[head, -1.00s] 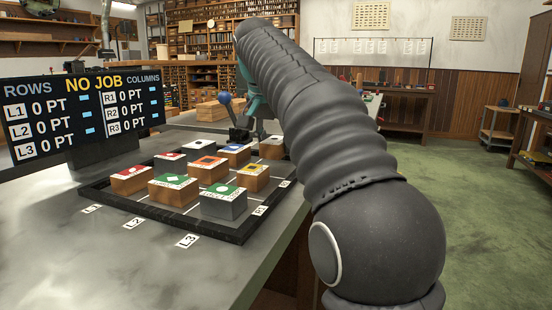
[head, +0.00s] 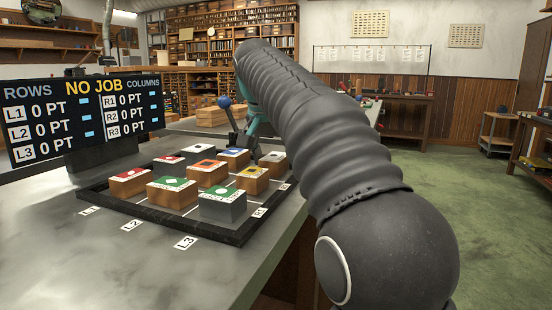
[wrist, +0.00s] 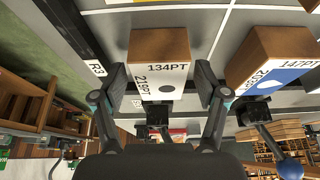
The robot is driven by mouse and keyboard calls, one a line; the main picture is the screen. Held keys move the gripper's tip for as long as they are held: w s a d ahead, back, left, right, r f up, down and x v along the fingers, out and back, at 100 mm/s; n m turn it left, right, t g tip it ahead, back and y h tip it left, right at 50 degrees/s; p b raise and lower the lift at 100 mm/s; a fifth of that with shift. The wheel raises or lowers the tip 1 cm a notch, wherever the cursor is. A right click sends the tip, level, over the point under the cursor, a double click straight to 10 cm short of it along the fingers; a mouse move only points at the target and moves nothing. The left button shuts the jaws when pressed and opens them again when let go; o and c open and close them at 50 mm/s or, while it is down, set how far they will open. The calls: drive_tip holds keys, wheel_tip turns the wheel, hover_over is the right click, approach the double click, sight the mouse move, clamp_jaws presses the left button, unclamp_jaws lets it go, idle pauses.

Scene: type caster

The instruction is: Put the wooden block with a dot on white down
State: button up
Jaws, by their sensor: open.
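The wooden block with a dark dot on its white top (wrist: 160,75) stands between my fingers in the wrist view. It also shows in the head view (head: 273,159), at the tray's back right corner beside the R3 label (wrist: 97,69). My gripper (wrist: 162,98) is open, with one finger on each side of the block; a gap shows beside the right finger. In the head view my gripper is partly hidden behind my arm. The black-rimmed tray (head: 150,217) holds the block among several others.
A wooden block with a blue top marking (wrist: 272,75) stands close to the right of my gripper. Several blocks, including a green-topped one (head: 172,190), fill the tray. A scoreboard (head: 85,112) stands left of it. The bench is clear in front.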

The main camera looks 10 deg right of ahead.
drive_tip(key=p+v, duration=0.3)
drive_tip(key=v, duration=0.9)
drive_tip(key=shift+r, duration=0.15)
